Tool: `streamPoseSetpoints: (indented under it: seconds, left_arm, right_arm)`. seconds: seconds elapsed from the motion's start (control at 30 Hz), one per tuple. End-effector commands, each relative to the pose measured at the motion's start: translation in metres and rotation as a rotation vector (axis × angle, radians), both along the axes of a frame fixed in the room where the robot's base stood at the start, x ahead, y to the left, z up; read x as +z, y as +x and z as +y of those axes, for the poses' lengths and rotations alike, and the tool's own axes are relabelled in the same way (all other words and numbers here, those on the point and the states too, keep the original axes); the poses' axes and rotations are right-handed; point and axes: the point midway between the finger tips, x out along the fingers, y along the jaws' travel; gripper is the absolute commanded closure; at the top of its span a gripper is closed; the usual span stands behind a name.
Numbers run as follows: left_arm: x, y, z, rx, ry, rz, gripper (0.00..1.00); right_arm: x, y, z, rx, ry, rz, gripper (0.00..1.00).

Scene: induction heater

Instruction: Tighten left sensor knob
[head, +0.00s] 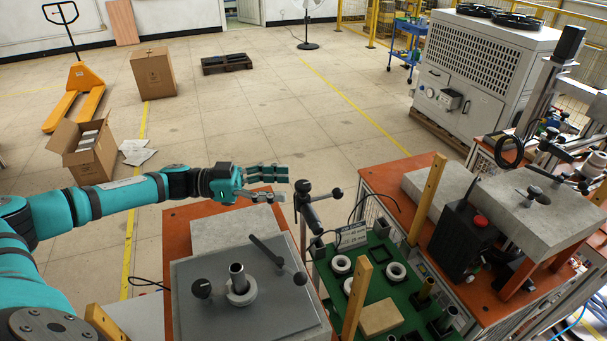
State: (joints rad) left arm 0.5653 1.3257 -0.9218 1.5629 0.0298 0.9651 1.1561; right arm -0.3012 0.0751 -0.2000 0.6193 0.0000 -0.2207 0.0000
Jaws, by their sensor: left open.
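A sensor stand with a black clamp (304,190) rises at the left station, near the middle of the view. A small black knob (337,193) sticks out to the right of the clamp. I cannot tell for sure which knob is the left sensor knob. My left gripper (284,185) is teal, open and empty. It points right, with its fingertips just left of the clamp, apart from the knob. I cannot tell whether a fingertip touches the clamp. My right gripper is not in view.
A grey plate (212,318) below holds a metal post, a black lever (268,250) and a round black knob (202,288). A green board (325,285) with white rings lies right of it. Upright wooden posts (427,200) stand nearby. A second station with a grey slab (545,215) is at right.

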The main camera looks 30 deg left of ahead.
Motion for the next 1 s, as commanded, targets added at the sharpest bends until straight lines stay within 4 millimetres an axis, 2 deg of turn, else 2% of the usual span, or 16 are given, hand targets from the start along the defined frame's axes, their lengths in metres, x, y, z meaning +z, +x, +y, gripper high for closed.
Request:
streamPoseSetpoints:
  seconds: [0.03,0.3,0.7,1.0]
  left_arm:
    - [0.006,0.005,-0.011,-0.003,-0.005,-0.001,0.45]
    - [0.002,0.022,-0.045,0.000,-0.002,-0.001,0.45]
    - [-0.001,0.025,-0.051,0.002,0.000,0.000,0.45]
    - [0.000,0.025,-0.051,0.001,0.000,0.000,0.82]
  right_arm:
    - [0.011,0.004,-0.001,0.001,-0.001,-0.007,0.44]
    - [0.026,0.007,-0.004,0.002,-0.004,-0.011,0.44]
    - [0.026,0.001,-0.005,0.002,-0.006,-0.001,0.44]
    - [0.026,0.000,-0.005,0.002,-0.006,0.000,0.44]
